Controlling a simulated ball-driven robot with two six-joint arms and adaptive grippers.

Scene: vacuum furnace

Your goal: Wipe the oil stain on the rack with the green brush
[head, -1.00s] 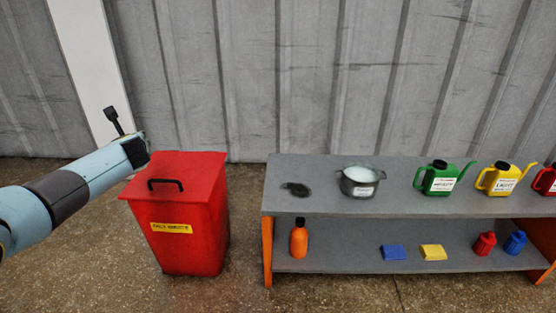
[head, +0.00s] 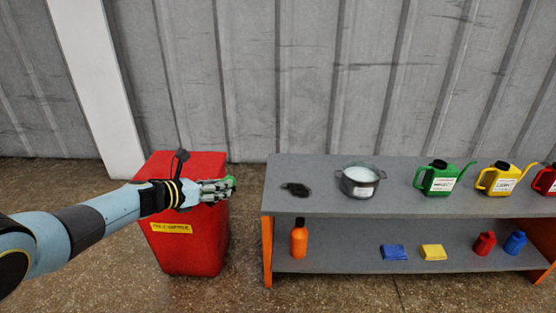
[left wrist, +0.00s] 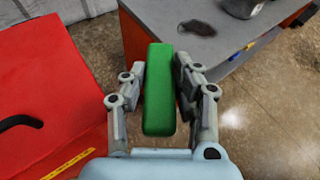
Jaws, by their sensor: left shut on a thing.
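My left gripper (head: 222,187) is in front of the red bin in the head view, left of the rack. It is shut on the green brush, which shows as a long green block (left wrist: 159,90) between the fingers in the left wrist view. In the head view only a small green part of it shows at the fingertips. The dark oil stain (head: 296,189) lies on the left end of the grey rack's (head: 325,203) top shelf. The stain also shows in the left wrist view (left wrist: 190,28), beyond the brush and apart from it. My right gripper is not in view.
A metal pot (head: 361,181) of pale liquid stands right of the stain. Green (head: 441,179), yellow (head: 497,179) and red cans stand further right. The red bin (head: 185,245) is left of the rack. The lower shelf holds an orange bottle (head: 299,238), sponge-like blocks and small containers.

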